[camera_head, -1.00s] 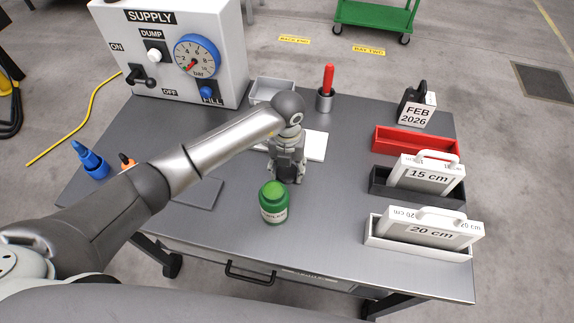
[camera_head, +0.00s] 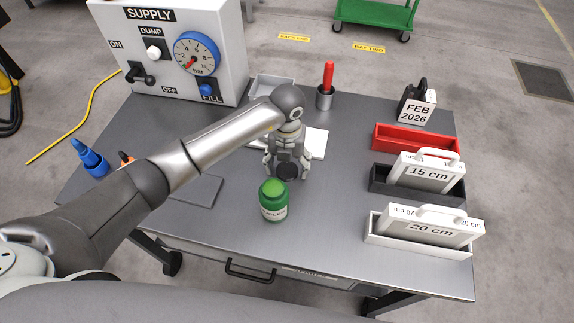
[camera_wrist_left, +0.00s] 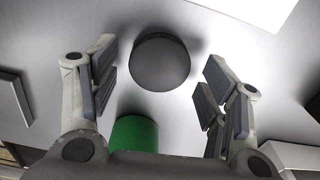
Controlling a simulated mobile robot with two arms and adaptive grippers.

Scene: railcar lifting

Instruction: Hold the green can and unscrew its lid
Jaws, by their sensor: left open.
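The green can (camera_head: 274,208) stands upright on the workbench near its front, with a pale printed label and a bright green top. Part of it shows at the bottom of the left wrist view (camera_wrist_left: 135,133). My left gripper (camera_head: 287,176) is open, low over the bench just behind the can and apart from it. A dark grey round piece (camera_wrist_left: 160,62) lies between its spread fingers, touching neither. I cannot tell whether this piece is the can's lid, or whether it rests on the bench. My right gripper is not in view.
Boxes marked 15 cm (camera_head: 425,174) and 20 cm (camera_head: 430,235), and a red tray (camera_head: 416,140), line the right side. The supply panel (camera_head: 170,55) stands at the back left. A red-handled tool in a cup (camera_head: 325,98) is behind. The bench right of the can is clear.

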